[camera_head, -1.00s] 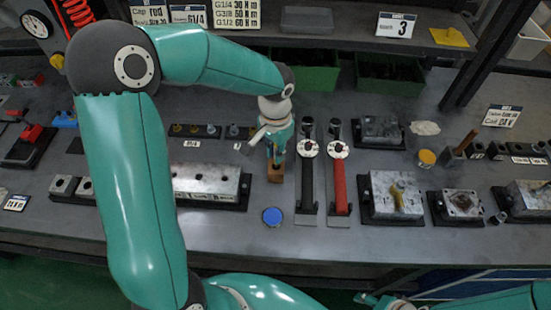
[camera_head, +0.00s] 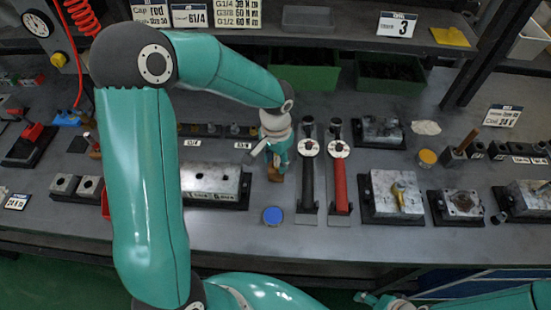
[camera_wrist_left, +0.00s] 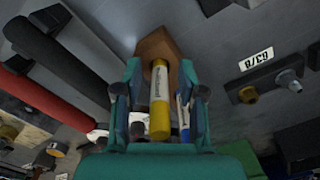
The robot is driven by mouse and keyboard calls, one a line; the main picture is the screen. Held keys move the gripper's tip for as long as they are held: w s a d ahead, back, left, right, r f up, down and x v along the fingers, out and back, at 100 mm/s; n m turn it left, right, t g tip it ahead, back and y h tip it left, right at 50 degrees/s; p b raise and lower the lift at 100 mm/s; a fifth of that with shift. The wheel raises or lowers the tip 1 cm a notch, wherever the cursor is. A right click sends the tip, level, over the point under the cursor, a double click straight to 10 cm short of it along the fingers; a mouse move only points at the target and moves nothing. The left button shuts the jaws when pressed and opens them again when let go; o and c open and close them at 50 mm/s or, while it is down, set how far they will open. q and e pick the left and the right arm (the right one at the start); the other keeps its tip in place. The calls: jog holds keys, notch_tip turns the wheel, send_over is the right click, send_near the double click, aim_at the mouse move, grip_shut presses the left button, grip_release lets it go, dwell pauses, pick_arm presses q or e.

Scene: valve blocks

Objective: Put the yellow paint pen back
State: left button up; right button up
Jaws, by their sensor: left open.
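The yellow paint pen (camera_wrist_left: 160,100) shows in the left wrist view, with a white label band and a yellow near end. Its far end meets a brown wooden block (camera_wrist_left: 154,44); how deep it sits there I cannot tell. The block also shows in the head view (camera_head: 275,174), low beneath the gripper. My left gripper (camera_head: 277,158) is open, pointing down over the block. In the left wrist view its fingers (camera_wrist_left: 160,105) stand on both sides of the pen, with gaps visible. My right gripper (camera_head: 372,299) is only partly in view at the bottom edge.
A black-handled tool (camera_head: 308,180) and a red-handled tool (camera_head: 340,180) lie just right of the block. A blue-topped round pot (camera_head: 272,215) stands in front. A metal valve block (camera_head: 212,183) is on the left. Bare bench (camera_head: 330,240) lies in front.

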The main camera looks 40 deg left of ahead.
pick_arm(q)
notch_tip(320, 180, up, 12)
jog(key=shift+r, duration=0.1)
dwell(0.5)
dwell(0.5)
